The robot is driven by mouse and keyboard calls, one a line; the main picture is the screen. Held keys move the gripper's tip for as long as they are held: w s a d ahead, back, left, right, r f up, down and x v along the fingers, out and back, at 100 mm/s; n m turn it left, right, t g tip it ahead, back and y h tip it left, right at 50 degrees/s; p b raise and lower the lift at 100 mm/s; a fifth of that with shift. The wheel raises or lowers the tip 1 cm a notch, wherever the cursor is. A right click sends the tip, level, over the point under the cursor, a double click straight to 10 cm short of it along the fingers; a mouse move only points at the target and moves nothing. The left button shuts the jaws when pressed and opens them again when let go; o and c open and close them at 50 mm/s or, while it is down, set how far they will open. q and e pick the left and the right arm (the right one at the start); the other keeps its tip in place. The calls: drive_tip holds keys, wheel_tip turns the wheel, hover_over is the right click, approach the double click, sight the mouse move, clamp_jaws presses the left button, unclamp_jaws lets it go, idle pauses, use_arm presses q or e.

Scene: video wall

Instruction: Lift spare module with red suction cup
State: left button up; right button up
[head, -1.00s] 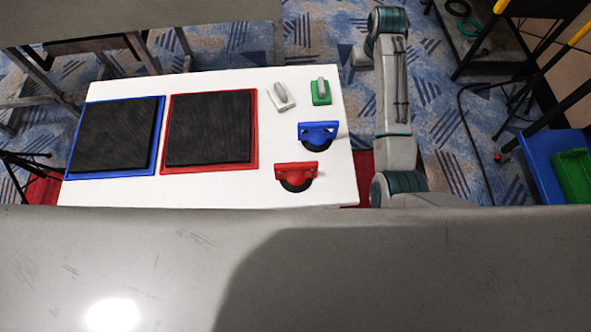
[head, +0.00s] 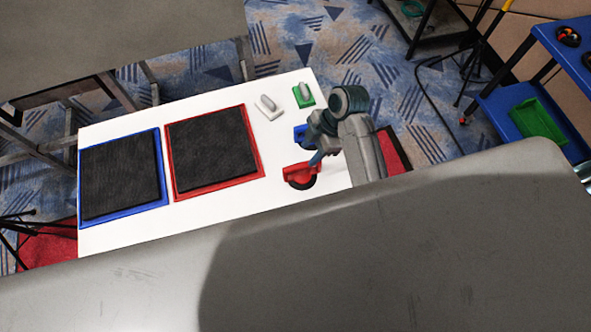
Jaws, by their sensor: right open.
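The red suction cup (head: 298,174) stands on the white table (head: 225,214), near its right end. My right gripper (head: 317,160) is open at the red cup's handle, just above or beside it; I cannot tell whether they touch. A blue suction cup (head: 299,134) is behind, partly hidden by my right arm. One black module (head: 212,150) lies on a red-edged mat (head: 222,186). Another black module (head: 120,174) lies on a blue-edged mat (head: 122,213) to its left. My left gripper is not in view.
A white block with a grey handle (head: 268,106) and a green one (head: 304,95) stand at the table's back right. A blue cart (head: 497,112) with a green bin (head: 538,121) is at the far right. A strip of table between modules and cups is clear.

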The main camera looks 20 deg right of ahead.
sight(303, 164)
drive_tip(key=x, duration=0.3)
drive_tip(key=shift+a+f+p, duration=0.1)
drive_tip(key=shift+f+p, duration=0.25)
drive_tip(key=shift+p, duration=0.05)
drive_tip(key=shift+a+f, duration=0.2)
drive_tip(key=shift+f, duration=0.25)
drive_tip(key=p+x, duration=0.2)
drive_tip(key=x, duration=0.2)
drive_tip(key=shift+s+d+f+p, duration=0.15)
drive_tip(key=shift+f+p, duration=0.05)
drive_tip(key=shift+p, duration=0.15)
drive_tip(key=shift+f, duration=0.3)
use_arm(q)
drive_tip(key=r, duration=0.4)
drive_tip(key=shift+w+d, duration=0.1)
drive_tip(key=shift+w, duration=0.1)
use_arm(e)
drive_tip(key=shift+c, duration=0.2)
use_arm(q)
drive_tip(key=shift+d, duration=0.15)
use_arm(e)
clamp_jaws()
